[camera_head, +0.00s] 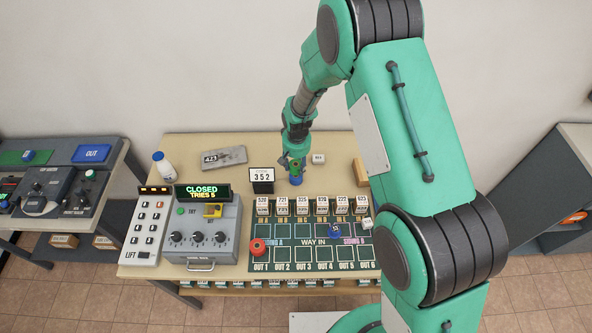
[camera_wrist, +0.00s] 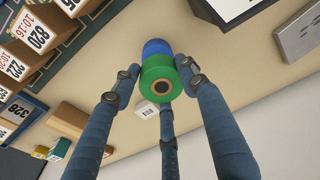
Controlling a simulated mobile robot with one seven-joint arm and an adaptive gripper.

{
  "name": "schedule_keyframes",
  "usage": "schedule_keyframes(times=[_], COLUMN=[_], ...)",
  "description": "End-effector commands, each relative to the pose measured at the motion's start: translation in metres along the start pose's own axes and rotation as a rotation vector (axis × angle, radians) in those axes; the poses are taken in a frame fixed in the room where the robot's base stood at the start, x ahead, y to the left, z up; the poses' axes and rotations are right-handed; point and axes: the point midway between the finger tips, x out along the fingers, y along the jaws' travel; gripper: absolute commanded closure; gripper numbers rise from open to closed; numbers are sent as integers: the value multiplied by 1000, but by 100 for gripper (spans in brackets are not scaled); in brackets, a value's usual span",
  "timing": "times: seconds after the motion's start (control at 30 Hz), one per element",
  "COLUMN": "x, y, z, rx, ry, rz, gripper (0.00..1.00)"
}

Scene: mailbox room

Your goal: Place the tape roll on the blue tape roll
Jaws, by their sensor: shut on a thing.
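My gripper (camera_head: 292,161) is low over the back middle of the table. In the wrist view its three fingers (camera_wrist: 160,84) are closed around a green tape roll (camera_wrist: 162,77), whose brown-rimmed centre hole faces the camera. The blue tape roll (camera_wrist: 157,47) shows just beyond the green one and is partly hidden by it. In the head view the blue roll (camera_head: 296,180) stands on the table directly under my gripper. The two rolls look very close or touching, slightly offset in the wrist view; I cannot tell whether the green one rests on it.
A 352 sign (camera_head: 262,177) stands just left of my gripper. A row of numbered cards (camera_head: 315,206) is in front, behind a green board (camera_head: 300,267) with a red round piece (camera_head: 257,247). A control box (camera_head: 203,238) is at left. A small white block (camera_head: 318,158) lies to the right.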

Motion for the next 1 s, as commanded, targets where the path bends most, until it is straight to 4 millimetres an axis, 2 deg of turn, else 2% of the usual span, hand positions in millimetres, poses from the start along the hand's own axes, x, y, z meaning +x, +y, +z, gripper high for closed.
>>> schedule_keyframes(times=[0.33, 0.7, 1.0], x=[3, 33, 34], y=[0, 0, 0], z=[0, 3, 3], rx=[0, 0, 0], ry=[0, 1, 1], rz=[0, 0, 0], gripper=[84, 84, 84])
